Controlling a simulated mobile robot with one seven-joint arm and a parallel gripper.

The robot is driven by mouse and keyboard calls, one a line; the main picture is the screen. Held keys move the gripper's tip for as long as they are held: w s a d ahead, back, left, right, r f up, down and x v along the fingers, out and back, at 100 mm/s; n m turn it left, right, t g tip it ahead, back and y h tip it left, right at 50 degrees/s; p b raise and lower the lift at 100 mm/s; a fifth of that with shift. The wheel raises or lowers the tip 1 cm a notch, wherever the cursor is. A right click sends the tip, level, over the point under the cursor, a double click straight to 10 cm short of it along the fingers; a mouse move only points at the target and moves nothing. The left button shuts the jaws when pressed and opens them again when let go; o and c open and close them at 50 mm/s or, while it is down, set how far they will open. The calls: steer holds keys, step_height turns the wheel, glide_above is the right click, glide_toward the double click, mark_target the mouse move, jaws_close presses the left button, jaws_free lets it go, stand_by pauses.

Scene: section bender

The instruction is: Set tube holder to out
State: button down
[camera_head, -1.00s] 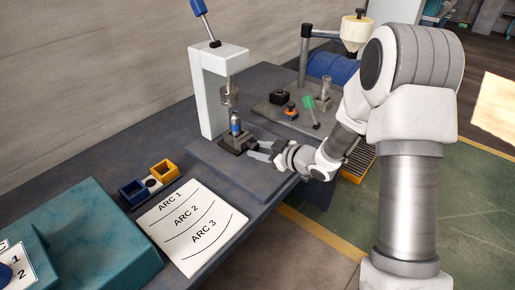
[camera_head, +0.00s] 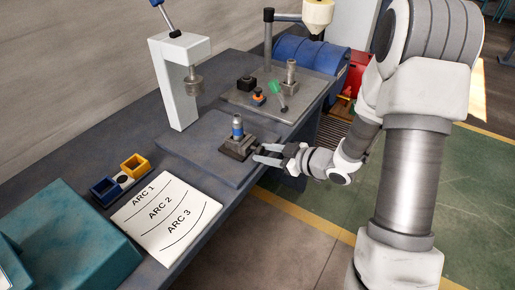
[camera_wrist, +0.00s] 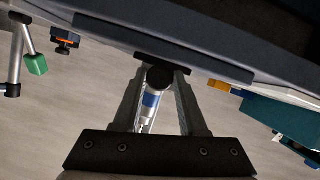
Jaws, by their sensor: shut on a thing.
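The tube holder (camera_head: 236,151) is a dark block on the grey base plate of the white press. A tube with a blue band (camera_head: 237,128) stands upright in it. The holder sits in front and to the right of the press ram (camera_head: 194,84), clear of it. My gripper (camera_head: 257,154) is at the holder's right side, shut on its dark round knob. In the wrist view the knob (camera_wrist: 158,77) lies between my fingertips, with the tube (camera_wrist: 150,103) showing between the fingers. The exact finger contact is partly hidden.
The press frame (camera_head: 177,85) stands behind the holder. A grey plate (camera_head: 240,98) with small fixtures and a green-handled lever (camera_head: 276,91) lies beyond. Blue and yellow bins (camera_head: 133,165) and an ARC sheet (camera_head: 166,220) lie at the left. The base plate's front is bare.

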steer(key=shift+s+d+f, duration=0.1)
steer(key=shift+d, duration=0.15)
steer(key=c, duration=0.9)
jaws_free()
steer(key=shift+o, duration=1.2)
steer(key=shift+s+d, duration=0.1)
steer(key=shift+o, duration=1)
steer(key=p+v, duration=0.2)
steer(key=v, duration=1.5)
steer(key=shift+s+p, duration=0.15)
steer(key=shift+p, duration=0.2)
